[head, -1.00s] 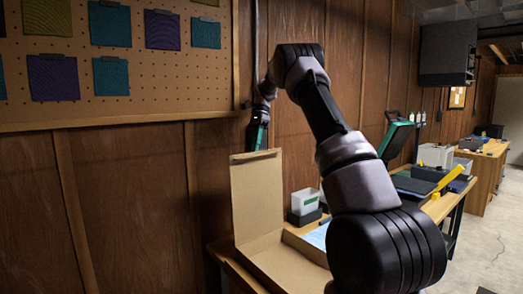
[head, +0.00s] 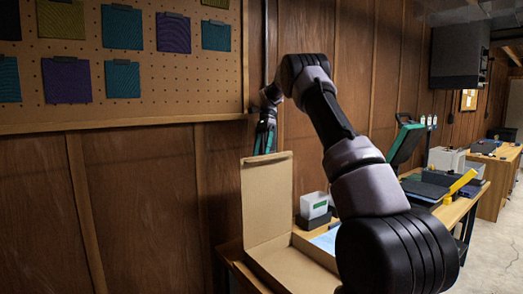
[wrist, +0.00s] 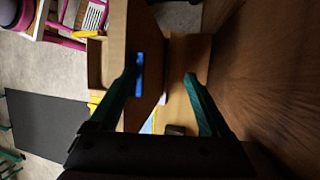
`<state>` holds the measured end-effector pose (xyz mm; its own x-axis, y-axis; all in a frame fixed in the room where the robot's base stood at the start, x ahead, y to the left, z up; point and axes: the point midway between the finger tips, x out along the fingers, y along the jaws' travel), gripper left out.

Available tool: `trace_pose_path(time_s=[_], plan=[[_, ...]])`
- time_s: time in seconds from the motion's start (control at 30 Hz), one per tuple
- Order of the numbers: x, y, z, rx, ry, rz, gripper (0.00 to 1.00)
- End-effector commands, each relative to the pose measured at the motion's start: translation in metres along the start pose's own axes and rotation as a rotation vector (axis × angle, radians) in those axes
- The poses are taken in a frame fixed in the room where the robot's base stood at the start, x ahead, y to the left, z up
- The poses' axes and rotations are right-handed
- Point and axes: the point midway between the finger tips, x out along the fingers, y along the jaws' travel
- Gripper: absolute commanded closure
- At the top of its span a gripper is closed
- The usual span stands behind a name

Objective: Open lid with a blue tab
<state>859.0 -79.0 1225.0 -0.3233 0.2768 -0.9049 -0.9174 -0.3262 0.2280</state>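The cardboard lid (head: 267,200) stands upright, hinged at the back of an open cardboard box (head: 290,265) on a table in the head view. The blue tab (wrist: 140,75) shows in the wrist view on the lid (wrist: 147,40), just beside the left fingertip; the head view does not show it. My gripper (head: 265,143) is just above the lid's top edge, fingers pointing down. In the wrist view my gripper (wrist: 163,78) is open, with its green fingers apart and nothing clearly held between them. I cannot tell whether the left finger touches the lid.
A wooden wall (head: 130,200) and a pegboard (head: 180,65) with coloured swatches are close beside my gripper. A white-and-grey container (head: 314,207) stands behind the box. A press-like machine (head: 405,142) is further along the table. The floor (head: 495,225) at right is clear.

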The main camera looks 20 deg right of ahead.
Motion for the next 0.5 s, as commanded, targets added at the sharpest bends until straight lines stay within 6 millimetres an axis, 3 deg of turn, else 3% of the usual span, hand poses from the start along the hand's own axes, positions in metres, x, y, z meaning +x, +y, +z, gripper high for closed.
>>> trace_pose_path(time_s=[0.03,0.17,0.27,0.5], plan=[[0.03,-0.002,-0.012,0.006,-0.006,0.052,0.55],[0.028,-0.002,-0.012,0.006,-0.005,0.05,0.55],[0.018,-0.002,-0.011,0.005,-0.004,0.045,0.55],[-0.03,0.002,-0.007,0.004,0.002,0.02,0.55]])
